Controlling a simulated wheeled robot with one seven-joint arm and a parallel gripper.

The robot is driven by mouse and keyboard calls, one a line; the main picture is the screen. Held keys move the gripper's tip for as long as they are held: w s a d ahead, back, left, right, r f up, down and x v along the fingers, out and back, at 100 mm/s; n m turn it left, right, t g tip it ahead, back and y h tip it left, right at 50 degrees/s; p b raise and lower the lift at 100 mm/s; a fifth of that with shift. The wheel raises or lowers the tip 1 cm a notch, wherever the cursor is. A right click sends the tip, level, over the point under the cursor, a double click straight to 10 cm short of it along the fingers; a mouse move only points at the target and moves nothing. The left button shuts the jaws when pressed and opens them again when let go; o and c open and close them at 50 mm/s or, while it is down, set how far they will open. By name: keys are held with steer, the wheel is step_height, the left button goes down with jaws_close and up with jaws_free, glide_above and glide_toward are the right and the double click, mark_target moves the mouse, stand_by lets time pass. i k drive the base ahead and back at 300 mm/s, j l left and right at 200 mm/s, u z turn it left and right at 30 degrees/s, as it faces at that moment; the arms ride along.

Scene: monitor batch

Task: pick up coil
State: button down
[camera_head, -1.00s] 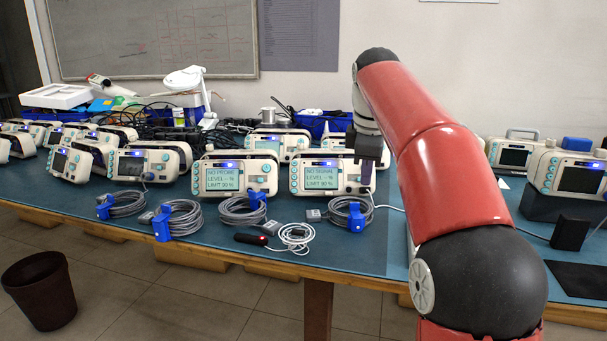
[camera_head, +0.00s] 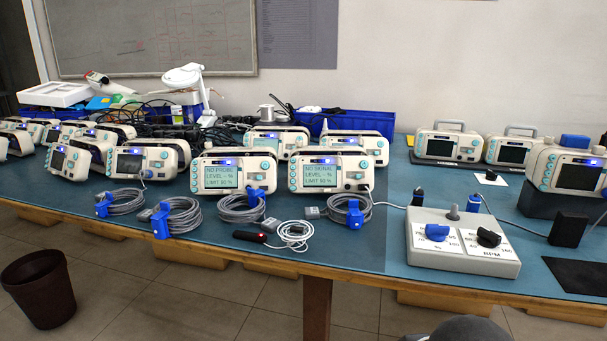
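Several grey cable coils with blue clips lie in a row on the blue table (camera_head: 340,258), in front of the monitors. From left to right there is a far-left coil (camera_head: 127,202), a second coil (camera_head: 186,216), a third coil (camera_head: 236,210) and a right coil (camera_head: 337,206). A thin white cable coil (camera_head: 294,235) lies nearer the front edge, joined to a dark probe (camera_head: 249,237) with a red light. My gripper is out of view. A small dark rounded part, likely my arm, shows at the bottom edge.
A control box with knobs (camera_head: 455,262) sits to the right. A dark bin (camera_head: 40,290) stands on the floor. Bare table lies before the right coil.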

mark_target(310, 214)
steer(key=i+j+z, duration=0.15)
steer(key=j, duration=0.15)
steer(key=i+j+z, duration=0.15)
steer(key=j, duration=0.2)
steer(key=i+j+z, duration=0.15)
steer(key=j, duration=0.2)
steer(key=i+j+z, duration=0.15)
steer(key=j, duration=0.2)
steer(key=k, duration=0.05)
